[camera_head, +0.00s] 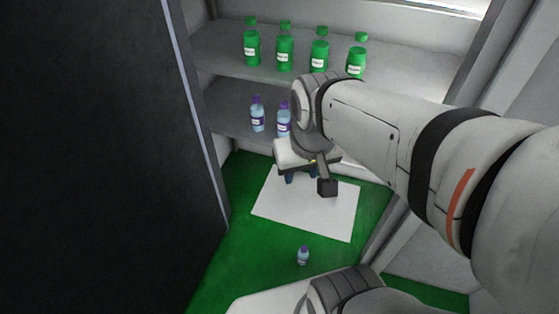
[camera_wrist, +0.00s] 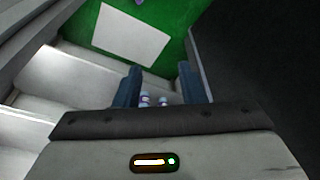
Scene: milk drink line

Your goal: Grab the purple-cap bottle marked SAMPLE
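Two bottles with purple caps and pale blue bodies stand on the lower shelf in the head view: a left one (camera_head: 257,115) and a right one (camera_head: 284,119), partly covered by my arm. A third purple-cap bottle (camera_head: 303,256) stands lower in the picture on the green floor. The label writing is too small to read. My gripper (camera_wrist: 160,84) is open, its two dark blue fingers apart. Two small bottles (camera_wrist: 145,99) (camera_wrist: 163,101) show between the fingers in the wrist view, beyond the gripper, with their lower parts hidden. I see nothing held.
Several green bottles (camera_head: 285,51) stand on the upper shelf (camera_head: 220,45). A white sheet (camera_head: 280,214) lies on the green floor (camera_head: 222,258). A dark panel (camera_head: 90,150) borders the left. The lower shelf (camera_head: 226,100) is clear left of the purple-cap bottles.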

